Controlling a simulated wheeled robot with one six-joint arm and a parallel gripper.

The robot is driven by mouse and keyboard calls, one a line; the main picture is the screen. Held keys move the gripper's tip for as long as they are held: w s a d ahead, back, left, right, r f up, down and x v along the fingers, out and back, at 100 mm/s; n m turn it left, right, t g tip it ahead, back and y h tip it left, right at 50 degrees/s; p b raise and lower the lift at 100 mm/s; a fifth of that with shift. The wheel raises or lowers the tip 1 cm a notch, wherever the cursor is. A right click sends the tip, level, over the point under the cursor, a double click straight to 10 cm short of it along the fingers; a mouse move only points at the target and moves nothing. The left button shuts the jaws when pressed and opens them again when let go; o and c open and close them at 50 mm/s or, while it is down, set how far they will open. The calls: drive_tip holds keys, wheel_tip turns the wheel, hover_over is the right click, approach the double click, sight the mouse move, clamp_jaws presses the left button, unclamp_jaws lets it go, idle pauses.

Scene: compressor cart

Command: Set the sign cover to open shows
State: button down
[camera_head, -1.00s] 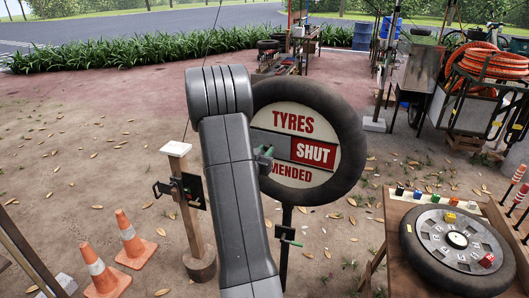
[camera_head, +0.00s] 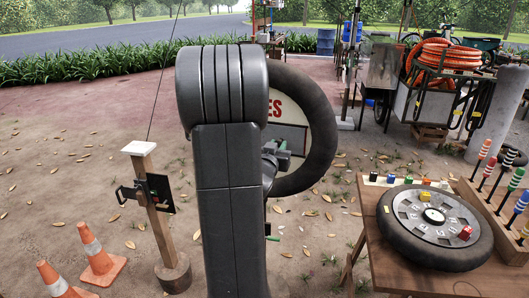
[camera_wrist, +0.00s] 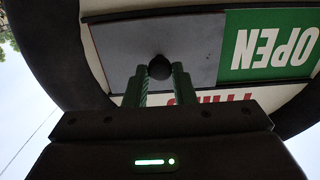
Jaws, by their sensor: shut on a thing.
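The round sign (camera_head: 287,106) stands inside a black tyre rim (camera_head: 322,130), mostly hidden behind my arm in the head view; only "ES" in red shows. In the wrist view the sign is upside down. The green panel with white "OPEN" (camera_wrist: 268,45) is uncovered there. The flat grey sign cover (camera_wrist: 115,45) lies beside it, to its left in that picture. My gripper (camera_wrist: 160,74) is shut on the cover's round black knob (camera_wrist: 160,66), a green finger on each side. No "SHUT" lettering is visible. In the head view my gripper (camera_head: 274,156) is partly hidden by my arm.
A wooden table (camera_head: 372,218) with a tyre wheel (camera_head: 392,238) and coloured blocks stands at the right. A wooden post (camera_head: 150,200) and two orange cones (camera_head: 97,254) stand at the left. Open dirt ground lies between.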

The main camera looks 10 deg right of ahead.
drive_tip(key=shift+d, duration=0.15)
drive_tip(key=c, duration=1.2)
unclamp_jaws()
drive_tip(key=shift+s+d, duration=0.15)
drive_tip(key=shift+d, duration=0.05)
drive_tip(key=shift+a, duration=0.1)
drive_tip(key=shift+s+a, duration=0.1)
drive_tip(key=shift+s, duration=0.05)
drive_tip(key=b+v, duration=0.1)
drive_tip(key=v, duration=1.2)
drive_tip(key=shift+s+b, duration=0.25)
drive_tip(key=shift+b, duration=0.05)
drive_tip(key=shift+w, duration=0.1)
